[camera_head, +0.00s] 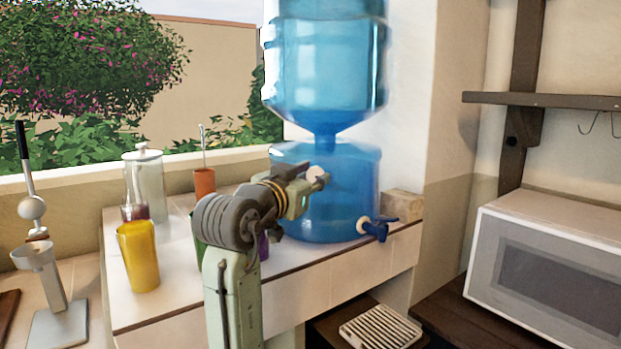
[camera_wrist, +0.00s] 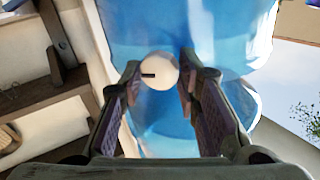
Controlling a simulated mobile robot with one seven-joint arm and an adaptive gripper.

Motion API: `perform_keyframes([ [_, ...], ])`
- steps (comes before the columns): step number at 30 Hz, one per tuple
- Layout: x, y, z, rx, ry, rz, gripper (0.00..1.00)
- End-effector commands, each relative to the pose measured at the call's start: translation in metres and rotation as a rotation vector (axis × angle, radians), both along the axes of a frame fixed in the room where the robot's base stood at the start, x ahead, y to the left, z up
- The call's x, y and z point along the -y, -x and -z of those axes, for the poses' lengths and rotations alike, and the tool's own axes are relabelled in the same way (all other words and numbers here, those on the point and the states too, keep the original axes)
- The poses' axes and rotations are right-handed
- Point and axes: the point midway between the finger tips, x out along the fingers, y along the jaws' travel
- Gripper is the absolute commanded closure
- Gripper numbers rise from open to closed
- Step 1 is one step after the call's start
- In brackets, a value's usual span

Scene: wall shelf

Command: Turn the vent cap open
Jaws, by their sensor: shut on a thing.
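The vent cap (camera_wrist: 159,72) is a round cream knob with a dark line mark, on the front of the blue water dispenser (camera_head: 345,205). In the wrist view the mark points left. My gripper (camera_wrist: 158,82) is shut on the cap, with one finger on each side of it. In the head view my gripper (camera_head: 318,178) reaches the dispenser's upper front, and the cap (camera_head: 315,173) shows only in part behind the fingers. A large blue bottle (camera_head: 325,60) stands upside down on top of the dispenser.
A blue tap (camera_head: 376,228) sticks out low on the dispenser. A yellow cup (camera_head: 138,258), a glass jar (camera_head: 148,180) and a terracotta cup (camera_head: 204,182) stand on the tiled counter to the left. A microwave (camera_head: 550,270) is at the right, below a wooden shelf (camera_head: 550,100).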

Motion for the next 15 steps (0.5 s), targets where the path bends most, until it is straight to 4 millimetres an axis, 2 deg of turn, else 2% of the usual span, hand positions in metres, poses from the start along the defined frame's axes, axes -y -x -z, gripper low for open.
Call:
perform_keyframes([
  [8,-0.0002,-0.0001,0.0003,-0.003,0.018,0.000,0.98],
  [15,-0.0003,-0.0004,0.0020,-0.018,0.120,-0.001,0.98],
])
